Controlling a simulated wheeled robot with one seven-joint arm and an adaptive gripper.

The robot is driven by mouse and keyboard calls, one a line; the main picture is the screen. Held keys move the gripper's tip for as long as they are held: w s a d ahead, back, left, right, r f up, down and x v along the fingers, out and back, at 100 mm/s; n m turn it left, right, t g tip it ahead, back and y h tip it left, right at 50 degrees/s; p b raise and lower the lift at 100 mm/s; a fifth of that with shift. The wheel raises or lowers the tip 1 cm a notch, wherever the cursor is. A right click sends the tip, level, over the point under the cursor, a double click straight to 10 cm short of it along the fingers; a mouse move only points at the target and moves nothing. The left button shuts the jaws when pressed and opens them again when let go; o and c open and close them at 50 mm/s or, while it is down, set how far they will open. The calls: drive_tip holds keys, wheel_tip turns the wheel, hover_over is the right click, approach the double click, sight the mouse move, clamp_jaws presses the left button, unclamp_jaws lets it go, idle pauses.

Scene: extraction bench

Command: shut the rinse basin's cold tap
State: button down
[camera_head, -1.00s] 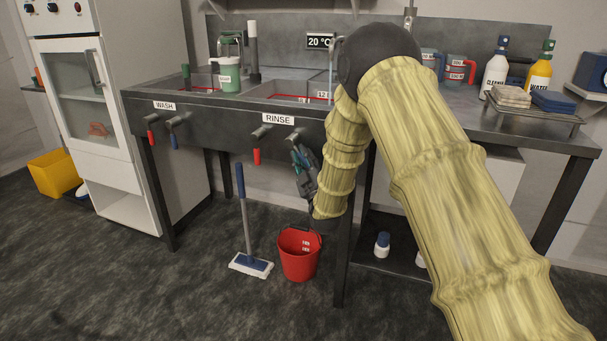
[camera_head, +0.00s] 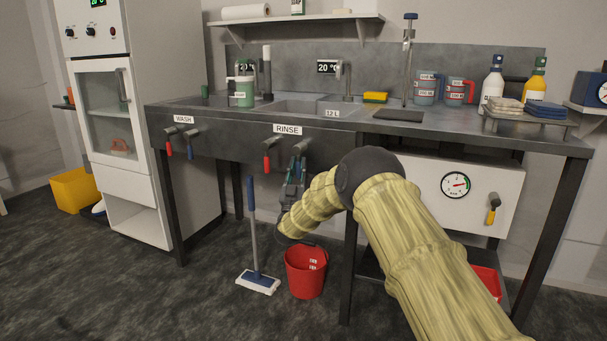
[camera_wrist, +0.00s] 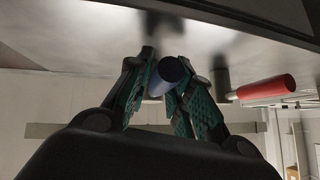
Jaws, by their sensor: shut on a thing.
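The rinse basin (camera_head: 297,106) is the right basin in the bench, above the RINSE label (camera_head: 287,129). Its red-handled tap (camera_head: 266,163) hangs straight down under the front edge, and shows at the right in the wrist view (camera_wrist: 268,88). Just right of it in the head view is the cold tap (camera_head: 300,148), its handle mostly hidden by my gripper (camera_head: 293,180). In the wrist view the blue cold handle (camera_wrist: 168,73) sits between the green finger pads of my gripper (camera_wrist: 170,88), which is shut on it. I cannot tell whether water runs from the spout.
A red bucket (camera_head: 305,273) and a mop (camera_head: 257,280) stand on the floor below. The wash taps (camera_head: 178,140) are to the left. A bench leg (camera_head: 349,260) is close to my arm. A white panel with a gauge (camera_head: 456,185) is at the right.

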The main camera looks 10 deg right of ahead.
drive_tip(key=shift+a+m+h, duration=0.15)
drive_tip(key=shift+m+h, duration=0.35)
drive_tip(key=shift+m, duration=0.1)
drive_tip(key=c, duration=1.3)
unclamp_jaws()
drive_tip(key=shift+o, duration=0.2)
drive_tip(key=v, duration=1.2)
